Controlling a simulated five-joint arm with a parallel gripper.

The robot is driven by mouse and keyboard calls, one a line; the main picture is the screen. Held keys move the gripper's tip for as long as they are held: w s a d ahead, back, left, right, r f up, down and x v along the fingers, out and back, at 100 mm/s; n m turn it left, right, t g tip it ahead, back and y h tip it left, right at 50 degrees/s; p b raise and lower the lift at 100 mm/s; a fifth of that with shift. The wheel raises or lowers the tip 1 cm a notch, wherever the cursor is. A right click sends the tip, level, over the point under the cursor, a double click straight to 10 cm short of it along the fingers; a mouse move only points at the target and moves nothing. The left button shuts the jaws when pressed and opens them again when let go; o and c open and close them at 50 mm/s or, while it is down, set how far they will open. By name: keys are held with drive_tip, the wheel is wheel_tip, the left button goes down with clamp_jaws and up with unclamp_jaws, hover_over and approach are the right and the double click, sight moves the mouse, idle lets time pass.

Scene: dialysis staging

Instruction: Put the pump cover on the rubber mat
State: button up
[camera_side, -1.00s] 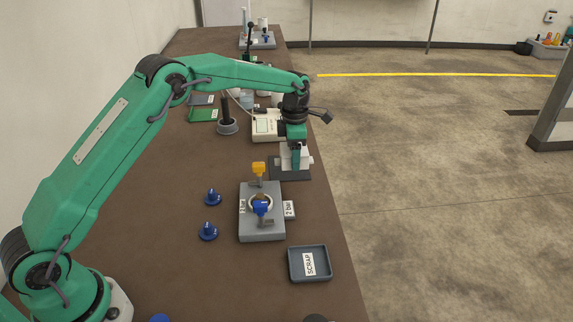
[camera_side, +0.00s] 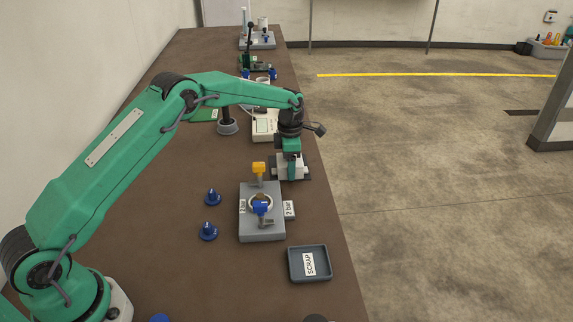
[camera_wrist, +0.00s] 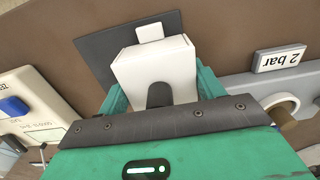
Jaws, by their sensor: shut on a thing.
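The pump cover, a white box-like piece with a small tab (camera_wrist: 158,72), is between the fingers of my gripper (camera_wrist: 153,92) in the wrist view. In the side view my gripper (camera_side: 291,168) is shut on the pump cover (camera_side: 279,168), low over the dark rubber mat (camera_side: 307,174). The wrist view shows the mat (camera_wrist: 97,46) behind and beside the cover. Whether the cover touches the mat cannot be told. The cover's underside is hidden.
A grey fixture plate (camera_side: 250,227) with yellow and blue handles stands just in front, with a "2 bar" tag (camera_side: 289,210) beside it. A scrap tray (camera_side: 294,277), blue cones (camera_side: 208,231) and a white device (camera_side: 264,126) are nearby. The table's right edge is close.

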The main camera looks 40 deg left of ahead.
drive_tip(key=shift+f, duration=0.2)
drive_tip(key=o, duration=1)
drive_tip(key=shift+o, duration=0.2)
drive_tip(key=shift+r, duration=0.1)
wheel_tip(320, 180, up, 12)
drive_tip(key=shift+r, duration=0.1)
drive_tip(key=shift+r, duration=0.1)
idle(0.4)
